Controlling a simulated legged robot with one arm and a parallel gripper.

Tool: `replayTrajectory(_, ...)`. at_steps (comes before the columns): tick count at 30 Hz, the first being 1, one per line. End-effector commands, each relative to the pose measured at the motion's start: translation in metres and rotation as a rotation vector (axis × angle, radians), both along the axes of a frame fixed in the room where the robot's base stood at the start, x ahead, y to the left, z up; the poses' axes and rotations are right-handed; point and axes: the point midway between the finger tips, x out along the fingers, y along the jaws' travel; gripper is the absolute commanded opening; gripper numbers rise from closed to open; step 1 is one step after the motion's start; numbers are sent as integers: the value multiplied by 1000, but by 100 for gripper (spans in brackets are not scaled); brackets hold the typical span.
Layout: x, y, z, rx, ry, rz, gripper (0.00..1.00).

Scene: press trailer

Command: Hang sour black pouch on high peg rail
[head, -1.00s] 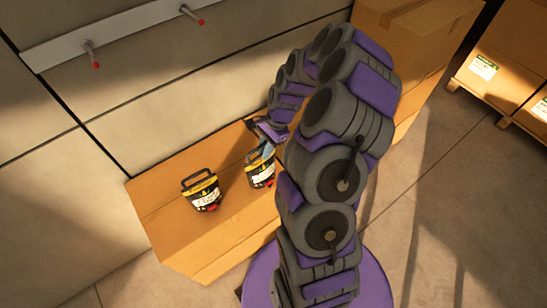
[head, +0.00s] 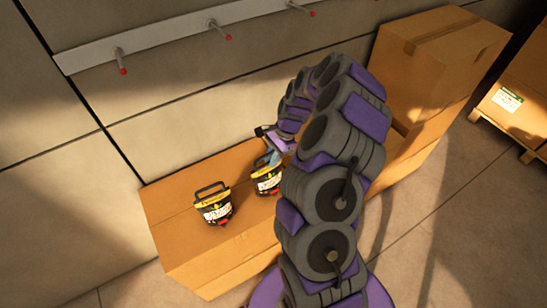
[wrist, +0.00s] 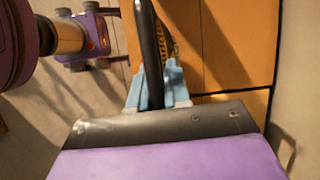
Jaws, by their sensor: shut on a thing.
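Two black pouches with yellow bands, white labels and loop handles show in the head view; their print is too small to read. One pouch (head: 268,181) hangs from or stands below my gripper (head: 271,153), at the far side of the cardboard box top. My gripper is shut on its black handle (wrist: 150,45), which passes between the light blue fingers in the wrist view (wrist: 158,88). I cannot tell whether this pouch touches the box. The other pouch (head: 213,207) stands upright to the left. The white peg rail (head: 165,34) runs along the wall above.
Grey pegs with red tips, the left one (head: 121,62) included, stick out from the rail and look empty. The pouches are over a low cardboard box (head: 190,258) against the wall. A taller carton (head: 430,60) stands right; a palletised carton (head: 510,105) is farther right.

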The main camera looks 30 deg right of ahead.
Motion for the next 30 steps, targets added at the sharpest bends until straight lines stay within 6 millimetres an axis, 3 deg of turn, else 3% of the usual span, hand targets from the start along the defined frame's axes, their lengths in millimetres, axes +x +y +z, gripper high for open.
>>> replayTrajectory(6, 0, 0, -14, 0, -1, 2, 0)
replayTrajectory(18, 0, 0, -18, 0, -1, 1, 0)
replayTrajectory(19, 0, 0, -18, -1, -2, 1, 20)
replayTrajectory(26, 0, 0, -19, -1, 0, 1, 42)
replayTrajectory(30, 0, 0, -19, -1, 0, 1, 43)
